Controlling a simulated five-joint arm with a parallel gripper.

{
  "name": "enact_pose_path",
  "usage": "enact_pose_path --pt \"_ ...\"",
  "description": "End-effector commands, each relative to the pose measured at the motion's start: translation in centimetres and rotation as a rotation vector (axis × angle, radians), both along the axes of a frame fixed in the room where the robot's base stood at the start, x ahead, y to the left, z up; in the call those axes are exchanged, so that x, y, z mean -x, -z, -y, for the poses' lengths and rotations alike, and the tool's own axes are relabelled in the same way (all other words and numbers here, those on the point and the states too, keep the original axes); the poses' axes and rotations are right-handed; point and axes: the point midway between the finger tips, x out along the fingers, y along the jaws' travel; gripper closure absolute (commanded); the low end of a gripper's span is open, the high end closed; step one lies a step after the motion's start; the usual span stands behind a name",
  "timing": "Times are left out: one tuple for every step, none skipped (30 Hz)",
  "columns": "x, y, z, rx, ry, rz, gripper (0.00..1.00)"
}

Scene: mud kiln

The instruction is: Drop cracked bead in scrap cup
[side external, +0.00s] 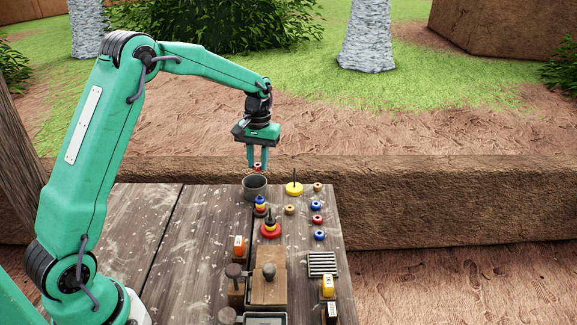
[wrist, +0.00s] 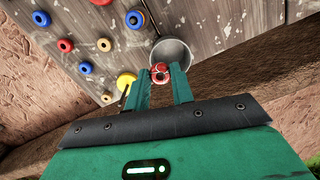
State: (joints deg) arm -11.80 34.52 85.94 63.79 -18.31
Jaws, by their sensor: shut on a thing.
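My gripper (side external: 257,164) is shut on a small red bead (side external: 257,167) with pale marks, held between the fingertips. The scrap cup (side external: 254,188) is a grey round cup on the wooden table, and the bead hangs just above its opening in the side view. In the wrist view my gripper (wrist: 162,78) grips the bead (wrist: 160,72), which overlaps the near left part of the cup (wrist: 188,54). The bead is too small to make out a crack clearly.
A yellow-based peg (side external: 294,189) stands right of the cup. Several loose beads, such as a blue one (side external: 320,235), lie on the right. A stacked peg (side external: 261,207) and a red-based peg (side external: 271,231) stand in front. A wooden box (side external: 268,287) sits nearer.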

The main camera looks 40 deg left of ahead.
Motion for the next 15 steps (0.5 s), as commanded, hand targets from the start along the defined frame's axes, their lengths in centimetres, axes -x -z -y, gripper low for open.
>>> enact_pose_path --pt "0.0 0.4 0.0 0.000 0.000 -0.002 0.91" --pt "0.0 0.6 0.0 0.001 0.000 -0.001 0.91" --pt "0.0 1.0 0.0 0.001 0.000 -0.001 0.91" --pt "0.0 1.2 0.0 0.001 0.000 -0.001 0.91" --pt "0.0 1.5 0.0 0.000 0.000 -0.002 0.91" --pt "0.0 1.9 0.0 0.000 0.000 -0.002 0.91" --pt "0.0 2.2 0.0 0.000 0.000 -0.002 0.91" --pt "0.0 2.5 0.0 0.000 0.000 -0.002 0.91" --pt "0.0 2.8 0.0 0.000 0.000 -0.002 0.91" --pt "0.1 3.1 0.0 0.000 0.000 -0.002 0.91" --pt "0.1 3.3 0.0 0.000 0.000 -0.002 0.91" --pt "0.0 3.6 0.0 0.001 0.000 -0.001 0.91" --pt "0.0 3.8 0.0 0.001 0.000 -0.001 0.91" --pt "0.0 4.0 0.0 0.000 0.000 -0.001 0.91" --pt "0.0 4.3 0.0 0.000 0.000 -0.002 0.91"
